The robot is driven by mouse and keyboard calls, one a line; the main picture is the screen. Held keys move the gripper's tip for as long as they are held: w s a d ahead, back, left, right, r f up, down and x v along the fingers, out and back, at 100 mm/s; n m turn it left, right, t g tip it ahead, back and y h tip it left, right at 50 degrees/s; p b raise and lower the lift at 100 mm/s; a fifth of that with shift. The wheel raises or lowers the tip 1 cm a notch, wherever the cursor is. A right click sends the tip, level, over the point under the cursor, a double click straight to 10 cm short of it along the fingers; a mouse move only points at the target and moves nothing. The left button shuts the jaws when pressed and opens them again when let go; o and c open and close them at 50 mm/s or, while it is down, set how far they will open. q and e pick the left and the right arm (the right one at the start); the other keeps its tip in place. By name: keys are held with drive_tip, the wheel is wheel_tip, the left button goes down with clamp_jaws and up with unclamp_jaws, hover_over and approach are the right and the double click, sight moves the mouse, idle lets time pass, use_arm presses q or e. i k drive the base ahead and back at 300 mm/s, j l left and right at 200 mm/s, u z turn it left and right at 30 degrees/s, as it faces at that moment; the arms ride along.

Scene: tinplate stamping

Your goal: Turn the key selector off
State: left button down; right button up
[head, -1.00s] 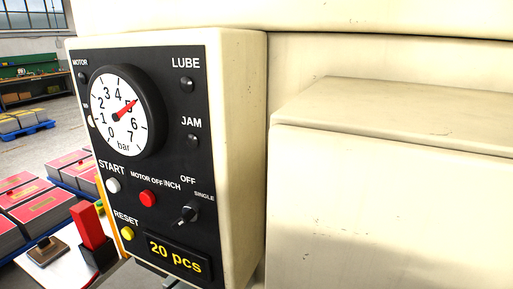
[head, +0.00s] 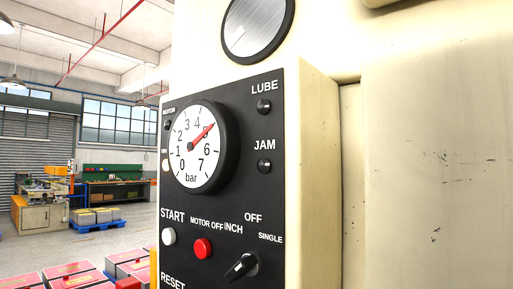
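The key selector (head: 241,266) is a black knob low on the right of the black control panel (head: 245,185). The labels INCH, OFF and SINGLE are set around it, with OFF above it and SINGLE at its upper right. Its pale pointer end sits at the upper right, which looks closer to SINGLE than to OFF. Neither of my grippers shows in the head view.
The panel also has a bar gauge (head: 202,148), a white START button (head: 168,236) and a red MOTOR OFF button (head: 203,248). The cream machine body (head: 430,180) fills the right side. Red-topped stacks (head: 68,276) stand at lower left, with open floor behind.

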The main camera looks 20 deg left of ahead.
sight(250, 264)
drive_tip(key=i+j+z, duration=0.4)
drive_tip(key=j, duration=1.15)
drive_tip(key=j+z, duration=0.45)
drive_tip(key=j, duration=1.1)
drive_tip(key=k+j+z, duration=0.15)
drive_tip(key=j+z, duration=0.25)
drive_tip(key=j, duration=1.2)
drive_tip(key=k+l+z, duration=0.1)
drive_tip(key=k+z, duration=0.4)
drive_tip(key=k+l+z, duration=0.25)
drive_tip(key=k+z, duration=0.25)
